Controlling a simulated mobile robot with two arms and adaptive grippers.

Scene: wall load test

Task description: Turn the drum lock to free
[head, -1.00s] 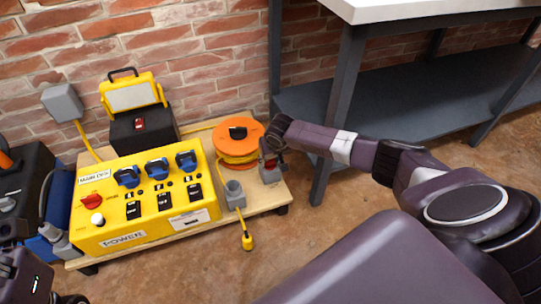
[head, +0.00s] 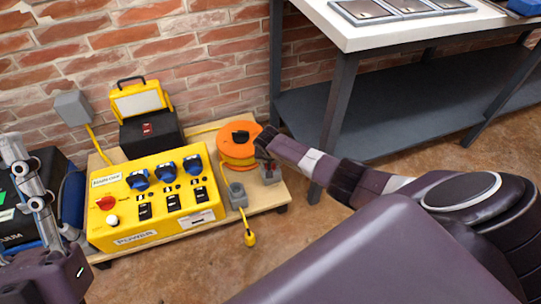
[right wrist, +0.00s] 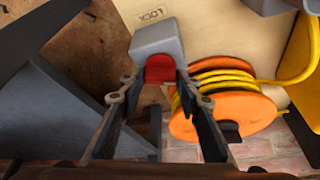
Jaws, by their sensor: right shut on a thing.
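The drum lock is a grey block (head: 270,174) on the wooden board, right of the orange cable drum (head: 238,140). In the right wrist view, the block (right wrist: 157,40) carries a red knob (right wrist: 160,68), beside the word LOCK printed on the board. My right gripper (head: 264,155) is at the lock. Its fingers (right wrist: 158,100) in the right wrist view stand either side of the red knob and are shut on it. The knob's exact turn is hard to read. My left gripper (head: 38,200) is at the lower left, away from the lock; its fingertips are unclear.
A yellow power box (head: 155,200) with blue sockets and a red switch stands left of the drum. A grey socket (head: 237,195) with a yellow cable is near the lock. A workbench (head: 375,30) stands at the right. A yellow lamp (head: 142,100) stands behind.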

